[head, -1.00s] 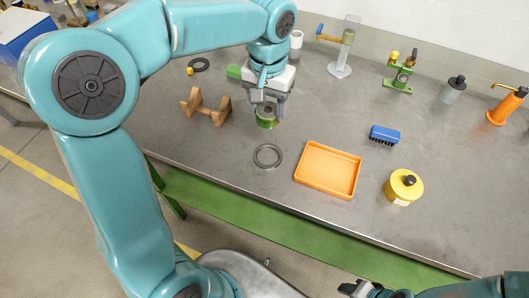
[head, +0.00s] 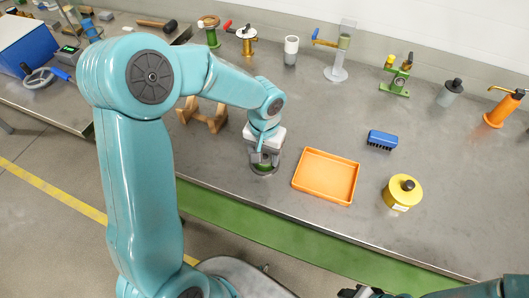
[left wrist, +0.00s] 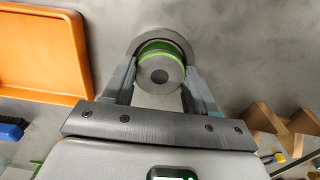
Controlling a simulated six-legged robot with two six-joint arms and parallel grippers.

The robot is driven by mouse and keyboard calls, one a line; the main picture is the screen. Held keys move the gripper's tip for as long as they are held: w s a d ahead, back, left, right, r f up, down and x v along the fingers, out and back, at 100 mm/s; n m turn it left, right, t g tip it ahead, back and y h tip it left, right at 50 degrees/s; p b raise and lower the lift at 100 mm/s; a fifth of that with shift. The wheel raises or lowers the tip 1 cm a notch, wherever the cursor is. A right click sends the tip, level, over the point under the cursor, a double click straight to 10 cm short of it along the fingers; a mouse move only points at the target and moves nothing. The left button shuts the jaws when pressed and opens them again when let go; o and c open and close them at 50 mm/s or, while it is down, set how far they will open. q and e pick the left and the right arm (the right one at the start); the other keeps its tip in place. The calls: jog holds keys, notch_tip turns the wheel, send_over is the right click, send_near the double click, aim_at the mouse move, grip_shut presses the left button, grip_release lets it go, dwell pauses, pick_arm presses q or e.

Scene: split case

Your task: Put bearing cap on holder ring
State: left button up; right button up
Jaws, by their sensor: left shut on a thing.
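The bearing cap, green with a grey top, shows in the left wrist view (left wrist: 160,68) and as a bit of green in the head view (head: 264,165). My left gripper (head: 263,163) is shut on it, with one finger on each side. The dark holder ring (left wrist: 177,40) lies flat on the table directly below the cap and shows around its far edge; its rim also shows in the head view (head: 262,172). I cannot tell whether the cap touches the ring. My right gripper (head: 362,292) is partly in view at the bottom edge; its jaws are unclear.
An orange tray (head: 326,202) lies close to the right of my left gripper. A wooden cradle (head: 216,125) stands to the left. A blue brush (head: 383,140) and a yellow canister (head: 394,199) are further right. Several tools line the back.

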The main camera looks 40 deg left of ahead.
aim_at(264, 158)
pick_arm(q)
jog(key=o, duration=1.3)
jog(key=shift+f, duration=0.1)
notch_tip(264, 158, up, 12)
jog(key=shift+s+r, duration=0.1)
jog(key=shift+r, duration=0.1)
